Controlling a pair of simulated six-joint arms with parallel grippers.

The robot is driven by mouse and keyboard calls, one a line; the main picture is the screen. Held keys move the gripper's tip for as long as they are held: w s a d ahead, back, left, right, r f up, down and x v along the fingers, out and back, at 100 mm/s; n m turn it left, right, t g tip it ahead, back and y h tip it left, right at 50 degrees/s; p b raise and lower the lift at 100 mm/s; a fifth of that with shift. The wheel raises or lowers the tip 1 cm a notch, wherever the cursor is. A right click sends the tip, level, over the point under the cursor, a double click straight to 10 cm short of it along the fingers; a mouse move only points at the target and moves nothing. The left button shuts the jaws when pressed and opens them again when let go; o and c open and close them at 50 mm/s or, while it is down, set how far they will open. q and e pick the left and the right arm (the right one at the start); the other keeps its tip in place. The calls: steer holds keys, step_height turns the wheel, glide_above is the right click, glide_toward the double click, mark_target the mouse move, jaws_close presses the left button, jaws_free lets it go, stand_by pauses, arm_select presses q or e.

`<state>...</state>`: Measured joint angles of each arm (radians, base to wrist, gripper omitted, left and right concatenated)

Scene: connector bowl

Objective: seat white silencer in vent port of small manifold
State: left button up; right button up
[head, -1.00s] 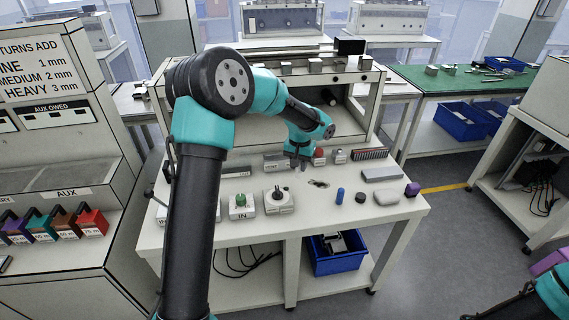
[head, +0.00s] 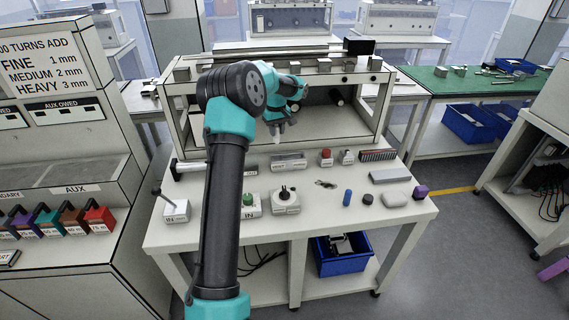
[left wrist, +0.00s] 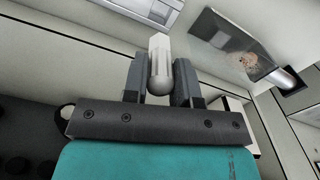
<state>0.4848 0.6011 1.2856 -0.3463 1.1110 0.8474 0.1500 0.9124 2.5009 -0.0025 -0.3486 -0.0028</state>
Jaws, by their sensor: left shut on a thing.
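My left gripper (head: 277,124) is shut on the white silencer (head: 276,139), held above the back part of the table, in front of the bench opening. In the left wrist view the silencer (left wrist: 159,62) is a pale piece with a rounded grey end between the two dark fingers (left wrist: 160,85). Below it a grey block (head: 289,162) lies in the back row; I cannot tell whether it is the small manifold. No vent port can be made out. My right gripper is out of view.
The front row has a block with a green knob (head: 249,203), a block with a black knob (head: 286,201), a blue cylinder (head: 347,197) and a grey pad (head: 396,199). A red-topped fitting (head: 326,157) stands at the back. A blue bin (head: 341,256) is below.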

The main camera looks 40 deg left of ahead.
mark_target(277, 143)
arm_select(q)
steer(key=shift+f, duration=0.1)
steer(key=shift+f, duration=2.4)
steer(key=shift+f, duration=0.15)
steer(key=shift+f, duration=2.35)
steer(key=shift+f, duration=0.2)
steer(key=o, duration=0.9)
steer(key=shift+r, duration=0.15)
step_height(277, 143, up, 12)
steer(key=shift+r, duration=0.1)
